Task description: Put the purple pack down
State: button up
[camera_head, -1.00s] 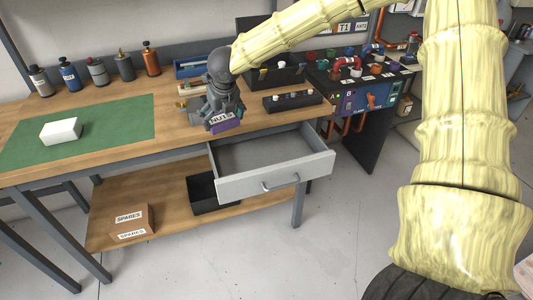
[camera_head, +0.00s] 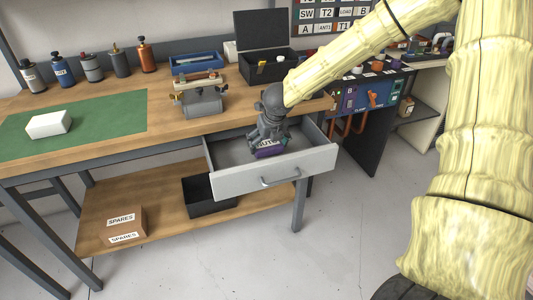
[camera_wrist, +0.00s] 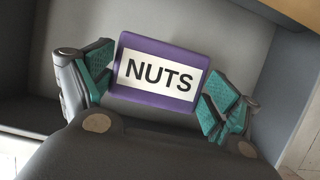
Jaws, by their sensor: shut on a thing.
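The purple pack (camera_wrist: 160,98) carries a white label reading NUTS and sits between the teal finger pads of my gripper (camera_wrist: 158,96) in the wrist view. My gripper (camera_head: 268,146) is shut on it, one finger on each short side. In the head view the purple pack (camera_head: 270,152) is inside the open grey drawer (camera_head: 258,180), near its middle. Whether the pack touches the drawer floor I cannot tell. In the wrist view the grey drawer floor (camera_wrist: 225,28) shows bare behind the pack.
The workbench (camera_head: 165,110) holds a green mat (camera_head: 95,125) with a white block (camera_head: 49,124), a grey metal fixture (camera_head: 203,100), a blue tray (camera_head: 196,66) and an open black case (camera_head: 262,68). Several bottles stand along the back. A SPARES box (camera_head: 112,224) sits on the lower shelf.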

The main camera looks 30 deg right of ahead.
aim_at(269, 146)
jog(key=shift+f, duration=2.15)
jog(key=shift+b, duration=0.35)
jog(key=shift+f, duration=0.15)
jog(key=o, duration=1)
jog(key=shift+s+r, duration=0.1)
jog(key=shift+r, duration=0.55)
jog(key=shift+p+v, duration=0.7)
jog(key=shift+v, duration=4.8)
jog(key=shift+s+a, duration=0.1)
jog(key=shift+s, duration=0.1)
